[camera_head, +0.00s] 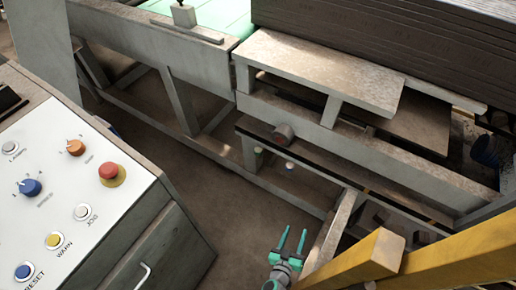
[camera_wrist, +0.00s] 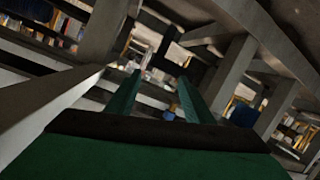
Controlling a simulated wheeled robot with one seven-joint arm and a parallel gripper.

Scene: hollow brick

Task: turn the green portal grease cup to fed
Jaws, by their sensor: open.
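A small green cup, apparently the green portal grease cup (camera_head: 259,152), sits on the dark rail under the grey machine frame in the head view. It is too small there to tell which way it is turned. A second small cup with a blue part (camera_head: 290,165) sits to its right. My gripper (camera_head: 293,232) is open and empty, below and in front of both cups, with its fingers pointing toward the frame. In the wrist view my gripper (camera_wrist: 160,78) points in among grey beams. A small blue thing (camera_wrist: 168,115) shows between its fingers; I cannot make out the green cup there.
A control panel (camera_head: 60,190) with buttons and knobs stands at left. A yellow rail (camera_head: 440,262) and a grey beam (camera_head: 328,240) lie close right of my gripper. A reddish round part (camera_head: 283,132) sticks out above the cups. Open floor (camera_head: 215,200) lies left of my gripper.

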